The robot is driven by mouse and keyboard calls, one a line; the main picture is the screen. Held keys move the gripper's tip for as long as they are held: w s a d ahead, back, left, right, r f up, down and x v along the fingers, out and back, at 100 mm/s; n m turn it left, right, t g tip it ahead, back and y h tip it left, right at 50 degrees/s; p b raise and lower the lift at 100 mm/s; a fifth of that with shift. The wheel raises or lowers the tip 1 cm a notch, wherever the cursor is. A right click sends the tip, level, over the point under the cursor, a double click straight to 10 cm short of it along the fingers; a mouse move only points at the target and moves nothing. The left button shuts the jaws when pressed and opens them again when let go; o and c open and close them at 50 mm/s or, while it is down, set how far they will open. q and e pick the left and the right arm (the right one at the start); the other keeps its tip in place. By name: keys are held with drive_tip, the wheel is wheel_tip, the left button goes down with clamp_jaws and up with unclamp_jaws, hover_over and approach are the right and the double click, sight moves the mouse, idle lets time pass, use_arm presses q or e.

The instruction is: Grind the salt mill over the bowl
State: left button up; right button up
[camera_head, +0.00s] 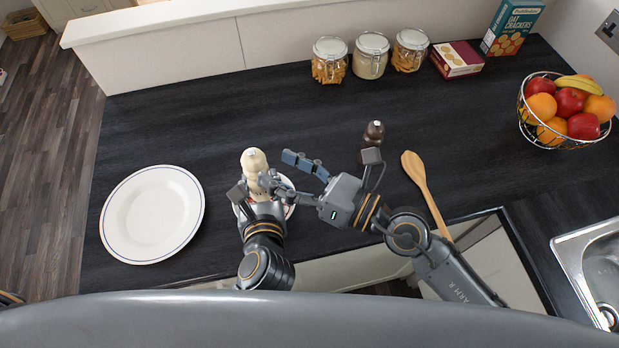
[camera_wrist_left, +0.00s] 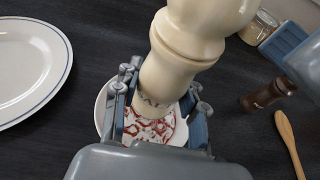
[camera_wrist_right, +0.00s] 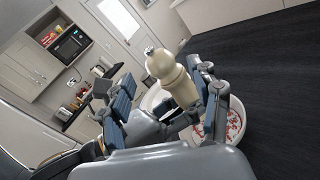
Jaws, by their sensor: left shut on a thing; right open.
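The cream salt mill (camera_head: 254,162) is upright over the bowl (camera_head: 288,184), a small white bowl with a red pattern inside. My left gripper (camera_wrist_left: 160,110) is shut on the lower body of the salt mill (camera_wrist_left: 185,55), and part of the lettering shows between the fingers. The bowl (camera_wrist_left: 103,108) is below it and partly hidden by the gripper. My right gripper (camera_head: 297,176) is open, just right of the mill. In the right wrist view the mill's upper part (camera_wrist_right: 172,75) shows between and beyond the open fingers (camera_wrist_right: 165,95); I cannot tell if they touch it.
A white plate (camera_head: 152,214) lies at the left. A dark pepper mill (camera_head: 373,132) and a wooden spoon (camera_head: 424,185) are right of my grippers. Jars (camera_head: 370,56), boxes (camera_head: 512,28) and a fruit basket (camera_head: 566,112) stand farther back. The counter behind the salt mill is clear.

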sight(256, 170)
drive_tip(key=shift+v, duration=2.95)
drive_tip(key=shift+r, duration=0.1)
wheel_tip(256, 170, up, 7)
use_arm(q)
drive_tip(key=shift+r, duration=0.1)
wheel_tip(256, 170, up, 5)
drive_tip(key=p, duration=0.5)
use_arm(e)
wheel_tip(256, 170, up, 4)
drive_tip(key=shift+r, duration=0.25)
